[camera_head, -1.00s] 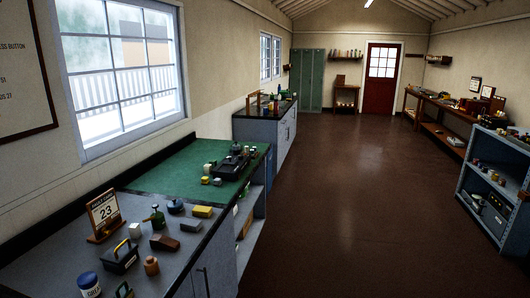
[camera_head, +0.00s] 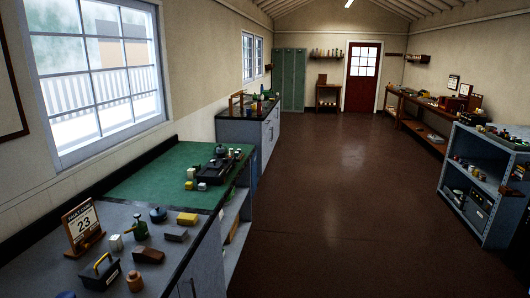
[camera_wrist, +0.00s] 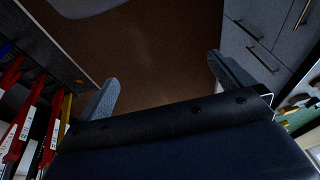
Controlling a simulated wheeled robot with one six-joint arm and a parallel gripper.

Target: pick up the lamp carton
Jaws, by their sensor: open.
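I cannot tell for sure which item is the lamp carton. My gripper does not show in the head view.
A desk calendar (camera_head: 83,226), a black toolbox (camera_head: 100,271) and several small items crowd the near bench. A grey shelf unit (camera_head: 480,190) stands at the right. The brown floor (camera_head: 335,210) between is clear. Red-handled tools (camera_wrist: 15,130) show at left in the wrist view.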

